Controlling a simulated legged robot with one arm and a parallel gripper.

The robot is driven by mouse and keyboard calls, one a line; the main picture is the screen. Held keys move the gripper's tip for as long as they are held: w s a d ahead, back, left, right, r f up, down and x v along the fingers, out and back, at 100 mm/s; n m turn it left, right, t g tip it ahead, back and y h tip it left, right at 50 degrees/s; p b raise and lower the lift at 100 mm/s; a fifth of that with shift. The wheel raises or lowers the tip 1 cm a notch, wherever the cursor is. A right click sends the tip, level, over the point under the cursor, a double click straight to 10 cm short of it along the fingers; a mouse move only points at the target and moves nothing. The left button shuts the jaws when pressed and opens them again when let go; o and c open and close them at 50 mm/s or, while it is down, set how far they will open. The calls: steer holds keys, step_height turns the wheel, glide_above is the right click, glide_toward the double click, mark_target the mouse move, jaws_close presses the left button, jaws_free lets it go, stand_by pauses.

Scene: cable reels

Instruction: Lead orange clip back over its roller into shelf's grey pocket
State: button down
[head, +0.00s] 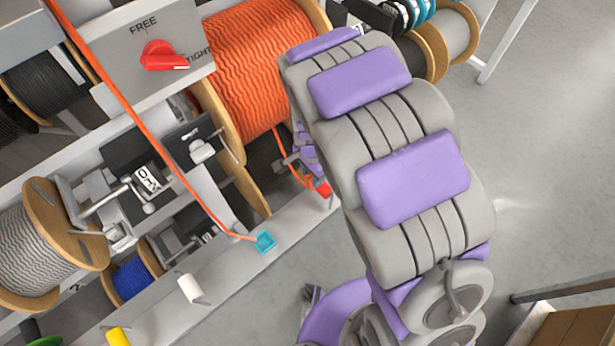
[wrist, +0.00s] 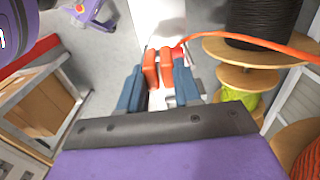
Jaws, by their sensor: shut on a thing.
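In the wrist view, my gripper (wrist: 160,78) has its blue-grey fingers shut on an orange clip (wrist: 151,70). An orange cable (wrist: 250,42) runs from near the clip off to the right. A small red piece (wrist: 178,53) shows beside the fingertips. In the head view my arm hides most of my gripper; the clip is not clear there. The orange cable reel (head: 258,75) stands behind my arm, and a thin orange strand (head: 285,158) hangs from it toward the ledge. A pale pocket (head: 190,288) sits on the shelf ledge (head: 225,262); I cannot tell whether it is the grey one. The roller is not clearly seen.
A second orange cable (head: 130,110) runs down to a cyan pocket (head: 263,241). A red pocket (head: 322,187) and a yellow one (head: 118,336) are on the ledge. A grey-white reel (head: 40,240) and a red FREE knob (head: 160,56) stand left. Open floor (head: 545,180) lies right.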

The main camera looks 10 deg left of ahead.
steer(key=w+d, duration=0.7)
steer(key=w, duration=0.2)
steer(key=shift+w, duration=0.2)
stand_by(0.3)
steer(key=shift+d, duration=0.1)
